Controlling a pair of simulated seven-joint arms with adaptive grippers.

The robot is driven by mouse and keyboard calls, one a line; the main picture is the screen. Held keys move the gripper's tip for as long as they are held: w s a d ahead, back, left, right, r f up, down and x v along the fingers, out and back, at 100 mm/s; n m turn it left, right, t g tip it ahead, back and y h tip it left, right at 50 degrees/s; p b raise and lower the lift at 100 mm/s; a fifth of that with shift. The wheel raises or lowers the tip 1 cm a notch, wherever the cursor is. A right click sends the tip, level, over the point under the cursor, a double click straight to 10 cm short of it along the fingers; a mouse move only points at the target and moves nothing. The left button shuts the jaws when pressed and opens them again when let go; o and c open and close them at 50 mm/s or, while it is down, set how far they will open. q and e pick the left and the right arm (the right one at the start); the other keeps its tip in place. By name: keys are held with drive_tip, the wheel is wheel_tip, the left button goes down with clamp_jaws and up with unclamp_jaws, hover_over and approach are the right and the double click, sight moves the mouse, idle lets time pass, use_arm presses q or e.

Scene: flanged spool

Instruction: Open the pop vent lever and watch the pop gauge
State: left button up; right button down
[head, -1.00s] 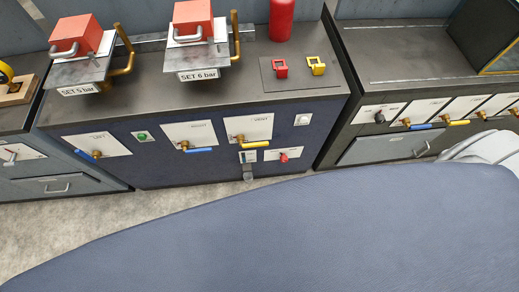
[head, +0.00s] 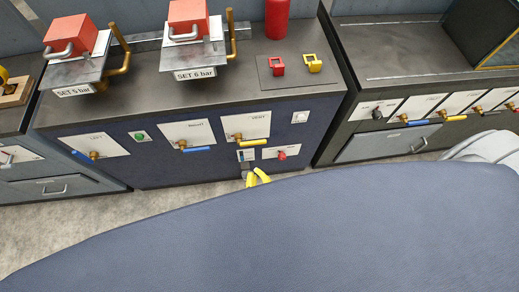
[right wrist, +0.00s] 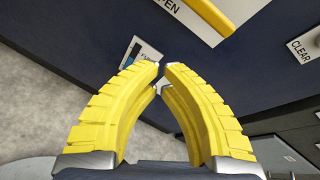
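A panel on the dark blue front of the middle bench has a yellow lever (head: 250,142) on a brass valve, lying roughly level. Its small label seems to read VENT. In the right wrist view a yellow lever (right wrist: 210,16) lies at the top, beside lettering ending in PEN. A small white-and-blue indicator (head: 246,155) sits just below the panel; I cannot tell if it is the pop gauge. My right gripper (head: 255,169) is just below it; in the right wrist view its yellow fingertips (right wrist: 162,66) almost meet, empty, apart from the lever. My left gripper is out of view.
Two blue levers (head: 195,150) (head: 82,155) and a green button (head: 140,135) are on the same front. A red knob (head: 282,155) is right of the indicator. A red clip (head: 277,66) and a yellow clip (head: 313,64) lie on top.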

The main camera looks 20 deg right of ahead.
drive_tip(key=shift+w+d+r+m+h, duration=0.1)
drive_tip(key=shift+d+m+h, duration=0.3)
drive_tip(key=shift+m, duration=0.75)
drive_tip(key=shift+s+d+r+m+h, duration=0.2)
drive_tip(key=shift+d+m, duration=0.3)
drive_tip(key=shift+m, duration=0.6)
drive_tip(key=shift+w+d+r+m+h, duration=0.15)
drive_tip(key=shift+d+m+h, duration=0.3)
drive_tip(key=shift+m, duration=0.7)
drive_tip(key=shift+f, duration=0.1)
drive_tip(key=shift+w, duration=0.1)
drive_tip(key=x, duration=1)
drive_tip(key=shift+r, duration=1.9)
